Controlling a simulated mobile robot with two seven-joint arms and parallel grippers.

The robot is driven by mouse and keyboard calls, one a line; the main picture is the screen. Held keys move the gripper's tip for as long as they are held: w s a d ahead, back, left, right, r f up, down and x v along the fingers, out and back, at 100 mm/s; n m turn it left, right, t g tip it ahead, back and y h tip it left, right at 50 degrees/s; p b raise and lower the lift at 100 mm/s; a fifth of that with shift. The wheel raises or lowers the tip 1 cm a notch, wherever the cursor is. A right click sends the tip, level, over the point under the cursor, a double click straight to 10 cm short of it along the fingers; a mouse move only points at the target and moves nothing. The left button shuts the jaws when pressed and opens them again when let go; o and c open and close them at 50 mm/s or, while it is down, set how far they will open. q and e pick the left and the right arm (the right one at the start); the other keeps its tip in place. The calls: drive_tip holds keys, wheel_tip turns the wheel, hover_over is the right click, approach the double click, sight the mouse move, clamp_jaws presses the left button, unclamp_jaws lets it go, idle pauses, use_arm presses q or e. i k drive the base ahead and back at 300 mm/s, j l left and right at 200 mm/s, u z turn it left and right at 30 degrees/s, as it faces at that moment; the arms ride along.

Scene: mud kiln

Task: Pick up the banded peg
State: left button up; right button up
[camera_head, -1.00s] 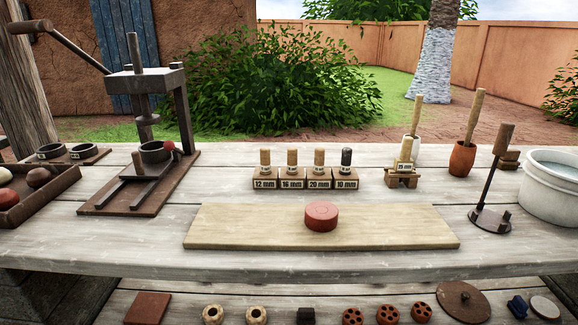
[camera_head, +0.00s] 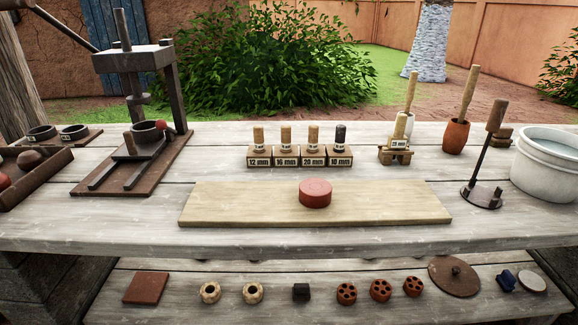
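Several short upright pegs stand in a row of labelled wooden blocks (camera_head: 300,156) at the middle back of the table. Three are light wood: the 12 mm peg (camera_head: 258,136), the 16 mm peg (camera_head: 286,136) and the 20 mm peg (camera_head: 313,136). The 10 mm peg (camera_head: 340,135) is dark. Another light wooden peg (camera_head: 400,127) stands on a small wooden stand (camera_head: 395,156) to the right, above a pale label. I cannot tell clearly which peg is the banded one. Neither of my grippers is in view.
A red clay disc (camera_head: 315,193) sits on a pale board (camera_head: 240,203) in front of the blocks. A press (camera_head: 133,60) stands left, a tool on a dark base (camera_head: 483,195) and a white bucket (camera_head: 530,170) right. A lower shelf (camera_head: 215,270) holds small parts.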

sight(259, 147)
drive_tip(key=i+j+z, duration=0.15)
drive_tip(key=z, duration=0.2)
drive_tip(key=i+j+z, duration=0.5)
drive_tip(key=z, duration=0.2)
drive_tip(key=i, duration=0.05)
